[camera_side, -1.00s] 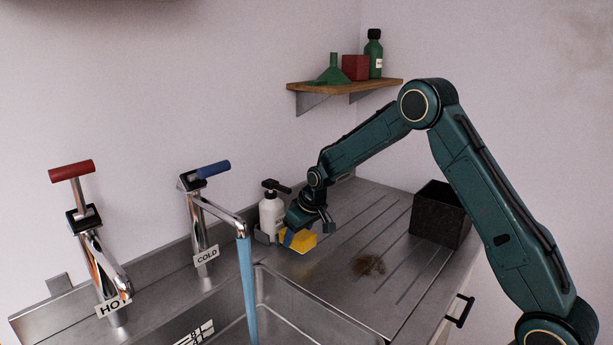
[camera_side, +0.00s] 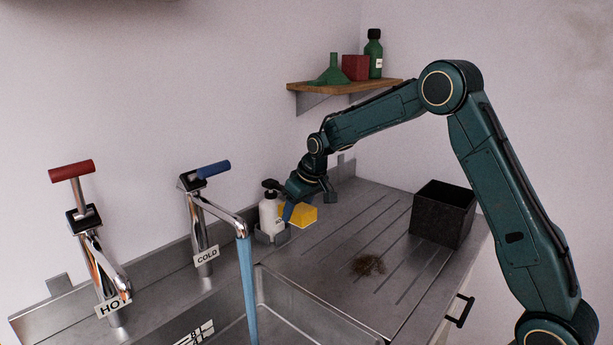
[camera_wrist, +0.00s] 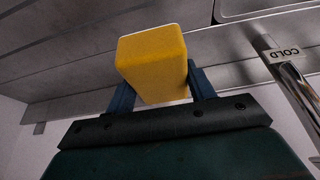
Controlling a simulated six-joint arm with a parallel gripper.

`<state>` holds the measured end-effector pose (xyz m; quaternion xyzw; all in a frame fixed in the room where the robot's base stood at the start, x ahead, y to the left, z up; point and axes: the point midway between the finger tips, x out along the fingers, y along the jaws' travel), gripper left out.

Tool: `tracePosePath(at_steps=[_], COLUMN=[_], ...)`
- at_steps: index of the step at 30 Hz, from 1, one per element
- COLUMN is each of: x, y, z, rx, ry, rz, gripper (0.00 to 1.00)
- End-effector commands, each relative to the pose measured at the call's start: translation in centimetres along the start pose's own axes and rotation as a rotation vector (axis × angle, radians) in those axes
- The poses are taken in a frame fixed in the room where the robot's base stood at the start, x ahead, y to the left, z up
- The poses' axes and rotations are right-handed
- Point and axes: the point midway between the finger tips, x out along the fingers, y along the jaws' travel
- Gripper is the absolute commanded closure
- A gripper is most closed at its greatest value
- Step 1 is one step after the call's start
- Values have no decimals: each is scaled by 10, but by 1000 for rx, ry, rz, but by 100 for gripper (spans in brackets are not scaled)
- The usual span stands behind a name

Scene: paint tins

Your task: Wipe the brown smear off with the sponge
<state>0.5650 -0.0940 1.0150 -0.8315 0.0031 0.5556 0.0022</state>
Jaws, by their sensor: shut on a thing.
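My gripper (camera_side: 309,203) is shut on a yellow sponge (camera_side: 298,215) and holds it above the back of the metal drainboard, beside the white bottle. In the wrist view the sponge (camera_wrist: 152,58) sits between the two blue fingers and sticks out past their tips. The brown smear (camera_side: 368,265) is a dark, patchy mark on the ribbed drainboard (camera_side: 335,290), to the right of and nearer than the sponge. The sponge and the smear are well apart. The smear does not show in the wrist view.
A white pump bottle (camera_side: 268,215) stands in a small grey holder (camera_side: 272,237) close left of my gripper. A black open box (camera_side: 440,215) stands at the right. The drainboard around the smear is clear.

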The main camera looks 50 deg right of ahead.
Motion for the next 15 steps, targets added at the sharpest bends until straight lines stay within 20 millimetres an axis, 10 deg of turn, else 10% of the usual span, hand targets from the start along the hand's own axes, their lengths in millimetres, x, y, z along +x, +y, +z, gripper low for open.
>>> tracePosePath(at_steps=[3, 4, 7, 15], x=[0, 0, 0, -1], y=[0, 0, 0, 2], z=[0, 0, 0, 5], rx=[0, 0, 0, -18], ry=[0, 0, 0, -1], rz=[0, 0, 0, -8], gripper=[68, 48, 64, 64])
